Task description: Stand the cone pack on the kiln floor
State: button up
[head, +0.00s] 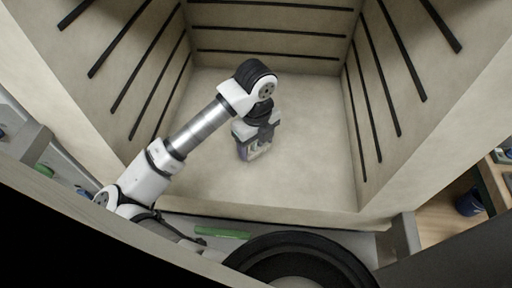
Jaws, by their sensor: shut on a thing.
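My gripper (254,147) is inside the kiln, pointing down over the kiln floor (312,150). The kiln floor is pale, flat and bare around the gripper.
Pale kiln walls with dark grooves (270,35) stand at the back, left and right. My arm reaches in over the front edge (300,212) from the lower left. A green strip (222,233) lies outside in front. A dark blue bucket (469,203) stands outside at the right.

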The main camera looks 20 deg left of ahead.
jog(key=shift+f, duration=0.35)
jog(key=shift+f, duration=0.15)
jog(key=o, duration=1)
notch_tip(320, 180, up, 12)
jog(key=p, duration=0.5)
jog(key=shift+r+p, duration=0.2)
jog(key=shift+p, duration=0.1)
